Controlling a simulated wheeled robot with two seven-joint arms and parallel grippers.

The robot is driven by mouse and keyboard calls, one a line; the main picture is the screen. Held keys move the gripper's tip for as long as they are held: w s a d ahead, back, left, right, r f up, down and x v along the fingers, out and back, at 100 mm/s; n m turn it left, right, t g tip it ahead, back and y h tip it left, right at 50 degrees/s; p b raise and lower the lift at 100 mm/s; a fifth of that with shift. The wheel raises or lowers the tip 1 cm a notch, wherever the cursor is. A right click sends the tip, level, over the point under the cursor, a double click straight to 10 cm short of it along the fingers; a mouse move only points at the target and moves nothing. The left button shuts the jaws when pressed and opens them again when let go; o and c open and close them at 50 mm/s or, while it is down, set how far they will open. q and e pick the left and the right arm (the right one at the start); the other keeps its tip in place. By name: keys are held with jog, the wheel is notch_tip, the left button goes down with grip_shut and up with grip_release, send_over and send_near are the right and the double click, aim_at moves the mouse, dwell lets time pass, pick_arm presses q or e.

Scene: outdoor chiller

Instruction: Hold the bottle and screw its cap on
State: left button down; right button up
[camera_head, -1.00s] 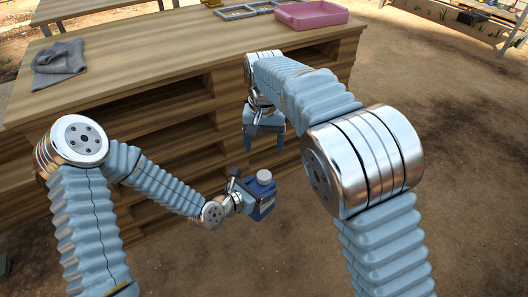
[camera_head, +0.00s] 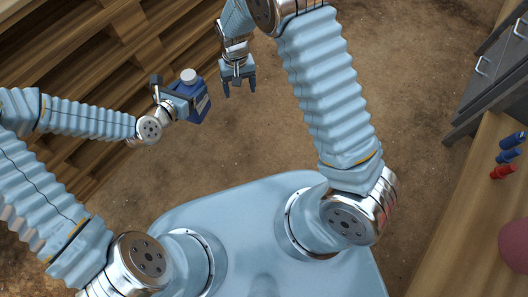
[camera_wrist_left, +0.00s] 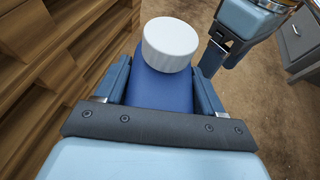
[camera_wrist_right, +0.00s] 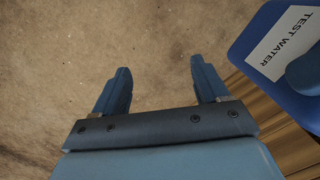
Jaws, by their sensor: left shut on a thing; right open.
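A blue bottle (camera_head: 197,104) with a white cap (camera_head: 189,76) on its top is held in the air by my left gripper (camera_head: 178,99). In the left wrist view the bottle (camera_wrist_left: 160,88) stands between the two fingers, with the white cap (camera_wrist_left: 171,44) above them. My right gripper (camera_head: 239,88) is open and empty, pointing down, to the right of the bottle and apart from it. In the right wrist view the bottle (camera_wrist_right: 262,78) shows at the right with a "TEST WATER" label (camera_wrist_right: 284,42). Whether the cap is tight cannot be told.
A wooden shelf unit (camera_head: 100,60) stands at the left, close behind the bottle. At the right are grey drawers (camera_head: 490,75) and a wooden bench (camera_head: 470,210) with blue and red small items (camera_head: 503,172). Bare ground lies between.

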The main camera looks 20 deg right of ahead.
jog(key=s+d+f+y, duration=0.1)
jog(key=s+d+f, duration=0.2)
jog(key=s+f, duration=0.6)
jog(key=s+a+f+m+t+y, duration=0.1)
jog(key=s+f+t+y, duration=0.1)
jog(key=s, duration=0.9)
jog(key=shift+a+f+y, duration=0.15)
jog(key=shift+f+y, duration=0.25)
jog(key=shift+f, duration=0.25)
pick_arm(q)
jog(key=shift+r, duration=0.1)
